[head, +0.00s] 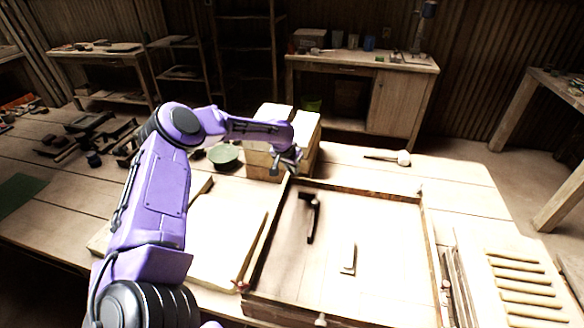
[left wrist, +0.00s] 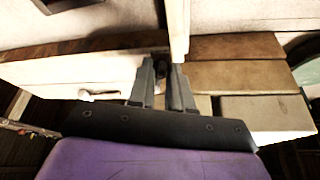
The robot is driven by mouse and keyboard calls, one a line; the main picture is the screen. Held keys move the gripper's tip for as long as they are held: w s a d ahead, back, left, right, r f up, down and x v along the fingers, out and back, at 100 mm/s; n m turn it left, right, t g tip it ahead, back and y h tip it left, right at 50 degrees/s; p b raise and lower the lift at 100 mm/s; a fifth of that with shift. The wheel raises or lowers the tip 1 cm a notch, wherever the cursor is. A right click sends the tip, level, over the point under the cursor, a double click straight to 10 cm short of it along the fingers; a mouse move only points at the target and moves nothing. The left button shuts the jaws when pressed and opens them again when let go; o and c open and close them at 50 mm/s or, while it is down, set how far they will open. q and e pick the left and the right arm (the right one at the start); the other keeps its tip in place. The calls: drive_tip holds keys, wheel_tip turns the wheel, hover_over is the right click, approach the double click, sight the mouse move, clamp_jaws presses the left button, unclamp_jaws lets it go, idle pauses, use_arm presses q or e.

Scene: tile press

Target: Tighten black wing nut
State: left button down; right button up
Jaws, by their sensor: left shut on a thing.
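The wooden frame (head: 432,235) of the press lies on the bench, with small fasteners at its corners and edges. My left gripper (head: 290,166) is at the frame's far left corner, beside the wooden blocks. In the left wrist view, the two dark fingers (left wrist: 165,78) are close together at the end of a pale wooden strip (left wrist: 179,25). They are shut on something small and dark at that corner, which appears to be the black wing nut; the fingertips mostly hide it. My right gripper is not in view.
Wooden blocks (head: 263,160) and a green bowl (head: 223,155) stand just left of the gripper. A hammer (head: 312,215) and an L-shaped tool (head: 349,260) lie inside the frame. A mallet (head: 403,158) lies behind it. A slatted rack (head: 522,285) is at the right.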

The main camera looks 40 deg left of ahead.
use_arm(q)
drive_tip(key=m+h+b, duration=0.1)
drive_tip(key=m, duration=0.2)
drive_tip(key=shift+a+f, duration=0.1)
drive_tip(key=shift+a, duration=0.1)
drive_tip(key=m+h+b, duration=0.1)
drive_tip(key=m, duration=0.1)
drive_tip(key=m+h+b, duration=0.1)
drive_tip(key=m, duration=0.1)
drive_tip(key=shift+w+a+f+m+g+b, duration=0.1)
drive_tip(key=shift+a+m+g+b, duration=0.05)
drive_tip(key=shift+m+g+b, duration=0.2)
drive_tip(key=m+h+b, duration=0.1)
drive_tip(key=m, duration=0.2)
drive_tip(key=shift+a+g+b, duration=0.1)
drive_tip(key=shift+g+b, duration=0.25)
drive_tip(key=shift+b, duration=0.05)
drive_tip(key=shift+w+r+m+g+h+b, duration=0.15)
drive_tip(key=shift+m+g+b, duration=0.15)
drive_tip(key=shift+m, duration=0.55)
drive_tip(key=shift+r+m+g+h+b, duration=0.15)
drive_tip(key=shift+m+g+b, duration=0.1)
drive_tip(key=shift+m, duration=0.55)
drive_tip(key=c, duration=1)
unclamp_jaws()
drive_tip(key=shift+a+f, duration=0.1)
drive_tip(key=shift+c, duration=0.2)
